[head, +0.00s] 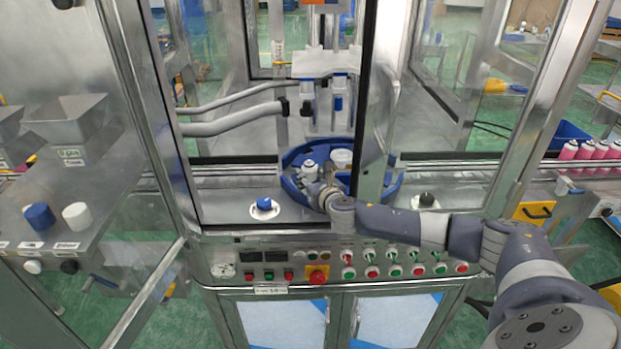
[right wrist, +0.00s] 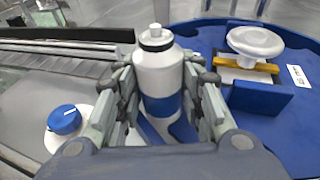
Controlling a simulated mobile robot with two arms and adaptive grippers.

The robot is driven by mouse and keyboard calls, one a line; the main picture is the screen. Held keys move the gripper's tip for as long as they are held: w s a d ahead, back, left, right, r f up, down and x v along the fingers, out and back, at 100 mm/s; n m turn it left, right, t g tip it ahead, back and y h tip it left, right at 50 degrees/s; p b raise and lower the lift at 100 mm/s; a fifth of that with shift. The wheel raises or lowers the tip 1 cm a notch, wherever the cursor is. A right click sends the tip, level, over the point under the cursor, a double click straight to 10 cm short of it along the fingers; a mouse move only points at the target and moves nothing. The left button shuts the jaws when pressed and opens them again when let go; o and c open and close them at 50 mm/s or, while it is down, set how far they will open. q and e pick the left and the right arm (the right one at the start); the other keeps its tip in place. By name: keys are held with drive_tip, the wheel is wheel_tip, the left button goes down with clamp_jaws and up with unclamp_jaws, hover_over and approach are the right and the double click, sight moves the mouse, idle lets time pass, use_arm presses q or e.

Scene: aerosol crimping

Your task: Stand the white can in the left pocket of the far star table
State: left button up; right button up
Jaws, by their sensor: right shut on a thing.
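The white can (right wrist: 157,70) has a narrow valve top and a blue band low on its body. It is upright between the fingers of my right gripper (right wrist: 160,105), which is shut on it. In the head view the can (head: 309,170) is at the left part of the blue star table (head: 290,158), with my right gripper (head: 322,188) at its near side. The star table also shows in the right wrist view (right wrist: 299,132). The can's base is hidden, so I cannot tell whether it rests in a pocket. My left gripper is not in view.
A white round part (right wrist: 256,42) stands on the star table right of the can. A blue knob on a white disc (head: 264,205) is at the left, and a dark knob (head: 427,200) at the right. A metal door post (head: 378,100) rises close to the arm.

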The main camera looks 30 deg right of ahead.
drive_tip(key=shift+f, duration=0.5)
idle(0.3)
drive_tip(key=o, duration=1.1)
drive_tip(key=shift+o, duration=0.2)
drive_tip(key=v, duration=1.2)
